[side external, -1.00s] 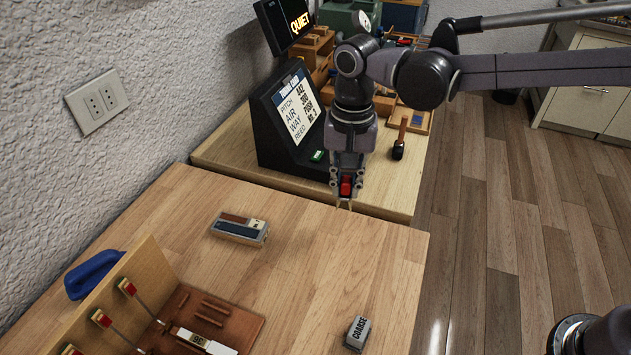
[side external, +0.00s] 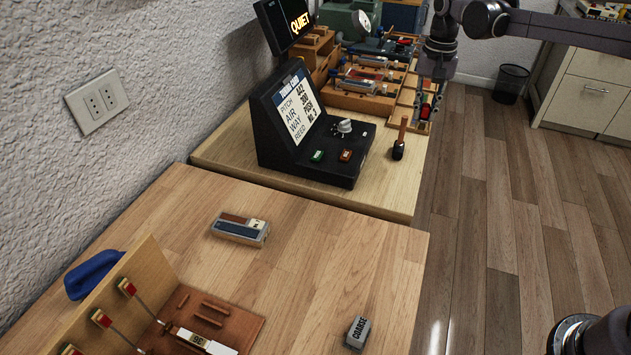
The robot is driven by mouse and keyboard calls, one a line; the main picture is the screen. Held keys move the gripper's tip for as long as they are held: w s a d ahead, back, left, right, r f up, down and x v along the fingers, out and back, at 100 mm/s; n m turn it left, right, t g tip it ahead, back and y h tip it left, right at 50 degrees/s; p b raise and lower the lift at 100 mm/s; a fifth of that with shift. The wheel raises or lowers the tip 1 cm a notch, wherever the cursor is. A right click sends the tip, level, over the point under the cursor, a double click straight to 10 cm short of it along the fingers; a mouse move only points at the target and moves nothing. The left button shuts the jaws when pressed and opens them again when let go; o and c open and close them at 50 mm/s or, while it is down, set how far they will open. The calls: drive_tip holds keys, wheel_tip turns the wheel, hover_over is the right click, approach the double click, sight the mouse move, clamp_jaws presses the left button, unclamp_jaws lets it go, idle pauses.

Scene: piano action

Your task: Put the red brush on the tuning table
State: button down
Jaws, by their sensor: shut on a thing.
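My gripper (side external: 426,120) is at the upper right in the side external view, shut on a small red thing that looks like the red brush (side external: 427,111). Its fingers cover part of the brush. The gripper hangs by the right edge of the farther light wood table, apparently the tuning table (side external: 385,194). I cannot tell how high the brush is or whether it touches anything. A black console (side external: 290,125) with a pitch screen stands on that table.
A dark tool with a wooden handle (side external: 402,135) stands near the table's right edge. Wooden racks of tools (side external: 365,98) fill its back. The nearer table (side external: 310,270) holds a blue-grey block (side external: 240,229) and a COARSE block (side external: 358,332).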

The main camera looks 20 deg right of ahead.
drive_tip(key=d+f+m, duration=0.1)
drive_tip(key=d, duration=1.5)
drive_tip(key=w+a+f, duration=0.3)
drive_tip(key=w+a, duration=0.1)
drive_tip(key=w+a+f, duration=0.4)
drive_tip(key=shift+w+f, duration=0.1)
drive_tip(key=shift+w, duration=0.05)
drive_tip(key=shift+f, duration=2)
drive_tip(key=shift+f, duration=0.1)
drive_tip(key=c, duration=1.3)
unclamp_jaws()
